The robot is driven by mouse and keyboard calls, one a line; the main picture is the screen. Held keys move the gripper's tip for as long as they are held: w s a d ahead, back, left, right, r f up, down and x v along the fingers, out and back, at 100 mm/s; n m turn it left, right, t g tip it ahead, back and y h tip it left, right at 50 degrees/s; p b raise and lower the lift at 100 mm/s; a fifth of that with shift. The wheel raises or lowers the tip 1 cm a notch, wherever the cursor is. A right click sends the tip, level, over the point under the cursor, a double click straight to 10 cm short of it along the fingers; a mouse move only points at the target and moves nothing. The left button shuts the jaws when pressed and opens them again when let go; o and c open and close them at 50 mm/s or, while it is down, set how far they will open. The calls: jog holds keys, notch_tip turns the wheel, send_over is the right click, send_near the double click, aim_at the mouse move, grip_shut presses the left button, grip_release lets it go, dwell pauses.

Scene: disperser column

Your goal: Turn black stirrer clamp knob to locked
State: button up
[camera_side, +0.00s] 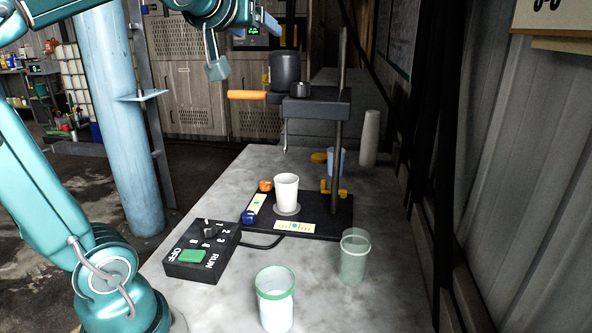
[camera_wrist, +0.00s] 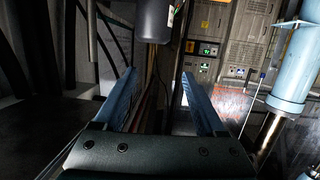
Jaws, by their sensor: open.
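A black knob (camera_side: 299,89) sits on top of the dark clamp carriage (camera_side: 318,108), beside the dark stirrer motor (camera_side: 285,70). A pointer marking on the knob is too small to read. The carriage is on an upright rod (camera_side: 342,150), with an orange handle (camera_side: 247,95) sticking out left. My gripper (camera_side: 217,68) is up and left of the motor, apart from it and from the knob. In the wrist view, my gripper (camera_wrist: 158,80) has its two blue fingers spread with nothing between them. A grey cylinder (camera_wrist: 153,20), likely the motor, shows beyond; I cannot make out the knob there.
A white cup (camera_side: 286,190) stands on the black base (camera_side: 325,212) below the carriage. A control box (camera_side: 203,250) with a green button is in front. Two greenish cups (camera_side: 275,298) (camera_side: 354,256) stand on the table. Corrugated wall rises at right.

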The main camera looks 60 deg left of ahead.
jog(key=s+d+f+m+g+h, duration=0.3)
jog(key=s+d+m+h, duration=0.15)
jog(key=s+d, duration=0.35)
jog(key=s+d+f+m+g+h, duration=0.2)
jog(key=s+d+m+g+h, duration=0.25)
jog(key=d, duration=0.65)
notch_tip(320, 180, down, 20)
jog(key=t+h, duration=0.1)
jog(key=shift+s+a+f+n, duration=0.2)
jog(key=shift+s+a+n, duration=0.1)
jog(key=shift+s, duration=0.15)
jog(key=shift+t, duration=0.25)
